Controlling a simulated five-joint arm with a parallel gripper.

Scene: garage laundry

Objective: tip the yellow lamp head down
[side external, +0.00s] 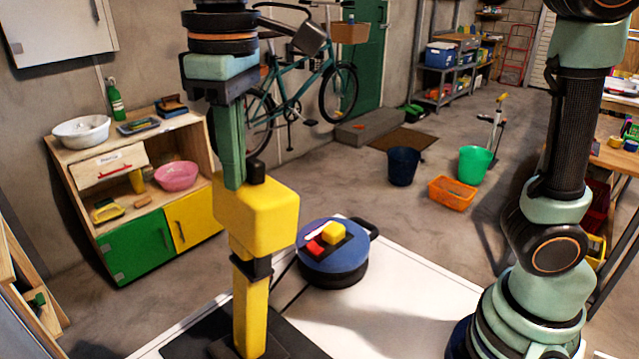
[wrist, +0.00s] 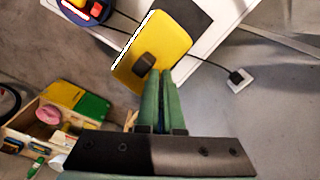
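The yellow lamp head (side external: 262,222) is a boxy block on a yellow post (side external: 250,315), joined by a black collar. A black knob (side external: 256,171) stands on its top. The head looks roughly level. In the wrist view the head (wrist: 168,48) lies ahead of the fingertips, with the knob (wrist: 145,64) just left of them. My gripper (side external: 234,186) points down at the head's top left part; its green fingers (wrist: 161,72) lie close together with nothing seen between them. Whether the tips touch the head is unclear.
A round blue-topped device (side external: 335,262) with red and yellow parts sits right of the lamp on the white table (side external: 400,285). A black cord runs to a plug (wrist: 238,79). The table's right part is clear. A wooden cabinet (side external: 190,150) stands on the left.

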